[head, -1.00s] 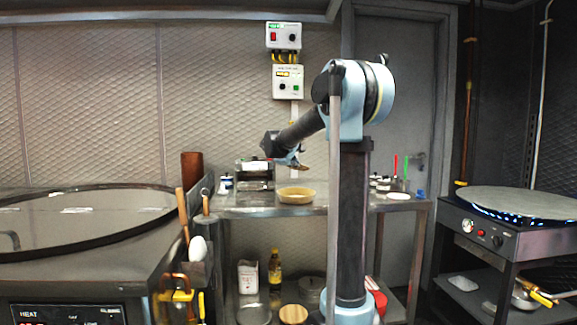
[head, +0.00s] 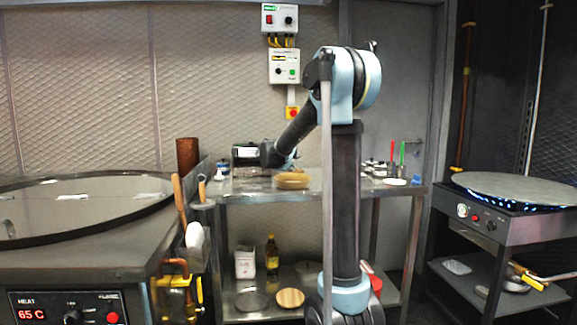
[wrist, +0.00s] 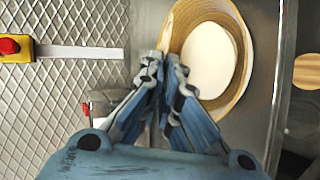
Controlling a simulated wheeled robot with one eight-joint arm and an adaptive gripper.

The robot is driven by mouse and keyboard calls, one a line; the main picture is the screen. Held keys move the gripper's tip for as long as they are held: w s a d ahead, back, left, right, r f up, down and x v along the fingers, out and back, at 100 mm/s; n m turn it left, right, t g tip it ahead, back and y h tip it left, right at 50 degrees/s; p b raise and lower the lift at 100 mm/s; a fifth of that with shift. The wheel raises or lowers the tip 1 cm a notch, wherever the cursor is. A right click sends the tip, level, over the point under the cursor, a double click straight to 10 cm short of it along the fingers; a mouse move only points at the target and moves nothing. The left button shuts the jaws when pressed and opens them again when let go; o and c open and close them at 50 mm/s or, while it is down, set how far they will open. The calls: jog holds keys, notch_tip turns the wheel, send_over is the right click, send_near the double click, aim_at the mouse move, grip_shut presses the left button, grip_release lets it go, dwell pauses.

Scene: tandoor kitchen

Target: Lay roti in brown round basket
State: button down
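The round basket (head: 292,184) is tan-brown and stands on the upper shelf of the steel table. In the wrist view the basket (wrist: 240,88) has a woven tan rim and a pale, smooth round area inside; I cannot tell whether this is its floor or a roti. My gripper (head: 287,166) is low over the basket. In the wrist view my gripper (wrist: 164,62) has its fingertips close together at the basket's left rim. Tan material shows at the tips, but I cannot tell roti from rim there, nor whether the fingers grip anything.
A large round griddle (head: 80,210) is at the left. A lit hotplate (head: 520,188) is at the right.

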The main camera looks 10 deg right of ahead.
jog(key=shift+f, duration=0.2)
jog(key=c, duration=2.3)
grip_release()
jog(key=o, duration=0.6)
jog(key=v, duration=0.7)
jog(key=shift+s+a+r, duration=0.1)
jog(key=shift+s+r, duration=0.05)
jog(key=shift+s, duration=0.05)
jog(key=shift+r, duration=0.1)
